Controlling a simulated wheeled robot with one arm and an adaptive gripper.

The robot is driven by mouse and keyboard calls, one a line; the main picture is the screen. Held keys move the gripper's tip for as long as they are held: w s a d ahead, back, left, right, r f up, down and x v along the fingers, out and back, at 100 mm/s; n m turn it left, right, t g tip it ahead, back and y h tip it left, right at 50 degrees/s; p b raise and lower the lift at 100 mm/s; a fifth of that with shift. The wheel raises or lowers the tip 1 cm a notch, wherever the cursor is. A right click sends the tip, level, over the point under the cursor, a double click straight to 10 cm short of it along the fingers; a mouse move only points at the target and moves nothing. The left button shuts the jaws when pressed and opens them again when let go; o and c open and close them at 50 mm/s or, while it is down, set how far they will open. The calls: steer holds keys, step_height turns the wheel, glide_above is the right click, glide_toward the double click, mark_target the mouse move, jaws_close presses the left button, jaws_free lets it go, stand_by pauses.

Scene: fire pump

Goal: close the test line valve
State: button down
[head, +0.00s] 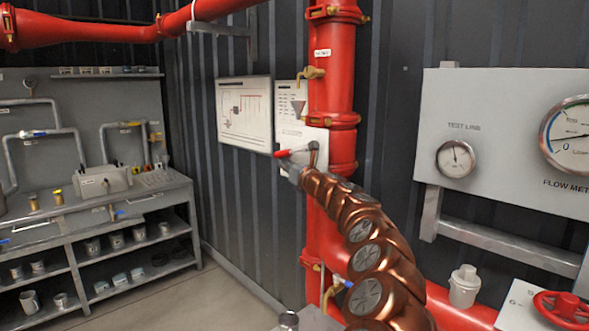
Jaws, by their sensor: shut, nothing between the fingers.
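A red handwheel (566,307) sits on a white box at the bottom right; its label is not readable. A gauge marked TEST LINE (456,158) is on the grey panel above and to its left. A small red lever (283,153) shows at a white plate in front of the red vertical pipe. My gripper (297,161) is at the end of my copper-coloured arm, right by this lever. It is shut and small in the view. I cannot tell whether it touches the lever. Which of these controls is the test line valve does not show clearly.
The red vertical pipe (333,75) stands behind my gripper. A flow meter (570,138) is at the right edge. A whiteboard (244,115) hangs on the dark wall. A grey workbench (95,215) with cups and pipes stands at left. Bare floor (190,290) lies between.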

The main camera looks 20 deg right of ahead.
steer(key=shift+r, duration=0.1)
steer(key=s+d+f+b, duration=0.1)
steer(key=s+f+b, duration=0.7)
steer(key=s, duration=0.2)
steer(key=shift+d+f, duration=0.25)
stand_by(0.8)
stand_by(0.5)
